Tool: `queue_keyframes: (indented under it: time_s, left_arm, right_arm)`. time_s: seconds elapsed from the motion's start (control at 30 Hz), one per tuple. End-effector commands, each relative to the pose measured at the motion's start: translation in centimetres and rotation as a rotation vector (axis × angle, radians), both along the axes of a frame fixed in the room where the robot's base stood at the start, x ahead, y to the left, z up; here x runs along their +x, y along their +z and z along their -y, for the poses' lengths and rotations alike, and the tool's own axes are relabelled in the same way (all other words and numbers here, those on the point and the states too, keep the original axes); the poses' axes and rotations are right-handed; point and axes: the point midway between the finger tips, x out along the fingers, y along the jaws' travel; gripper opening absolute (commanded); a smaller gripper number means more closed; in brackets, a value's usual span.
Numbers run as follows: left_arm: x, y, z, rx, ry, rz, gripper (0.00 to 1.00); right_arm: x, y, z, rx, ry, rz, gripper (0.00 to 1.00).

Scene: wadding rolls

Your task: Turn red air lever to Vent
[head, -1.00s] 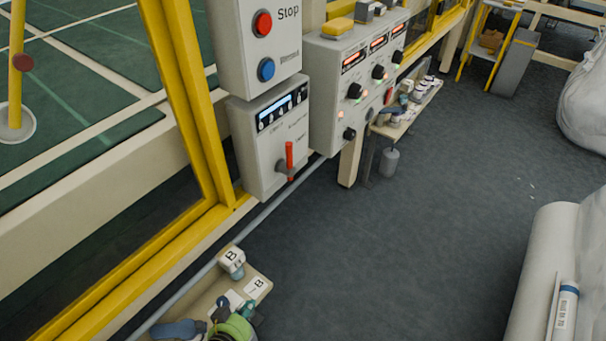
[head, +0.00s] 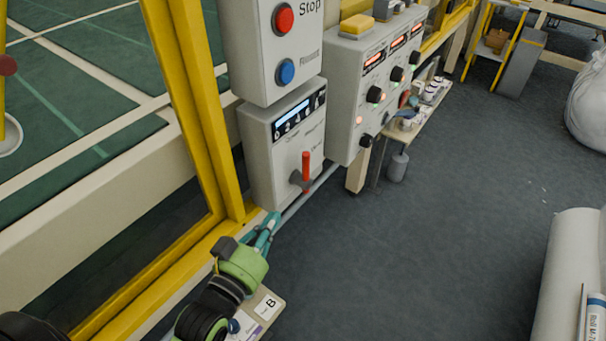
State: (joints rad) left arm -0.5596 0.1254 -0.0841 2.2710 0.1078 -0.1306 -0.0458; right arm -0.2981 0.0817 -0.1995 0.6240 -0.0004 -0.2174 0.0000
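The red air lever (head: 306,164) is on the front of a grey-white box (head: 263,163) below the Stop button panel. Its red handle points upward from a grey pivot. The labels around it are too small to read. My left gripper (head: 271,221), green with teal fingers, is below and left of the lever, apart from it. The two fingers lie close together at their tips, and I cannot tell whether they are open or shut. Nothing shows held between them. My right gripper is not in view.
The panel above has a red button (head: 284,18) and a blue button (head: 286,71). A control box with knobs (head: 345,108) stands to the right. A yellow post (head: 203,110) rises on the left. A shelf with cards (head: 266,306) lies under my arm.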

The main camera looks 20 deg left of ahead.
Motion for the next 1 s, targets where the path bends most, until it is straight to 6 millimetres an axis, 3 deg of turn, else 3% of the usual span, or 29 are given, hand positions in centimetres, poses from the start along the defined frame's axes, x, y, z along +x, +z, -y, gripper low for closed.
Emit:
queue_keyframes:
  time_s: [0.27,0.7,1.0]
  left_arm:
    - [2.8,0.2,0.4,-0.002,0.001,0.004,0.0]
    - [11.4,0.1,1.8,0.0,0.0,0.001,0.0]
    - [13.8,0.0,2.1,0.0,-0.001,0.0,0.0]
  right_arm:
    - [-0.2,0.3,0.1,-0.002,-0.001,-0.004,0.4]
    - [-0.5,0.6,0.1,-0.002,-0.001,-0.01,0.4]
    - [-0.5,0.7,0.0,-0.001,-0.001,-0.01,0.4]
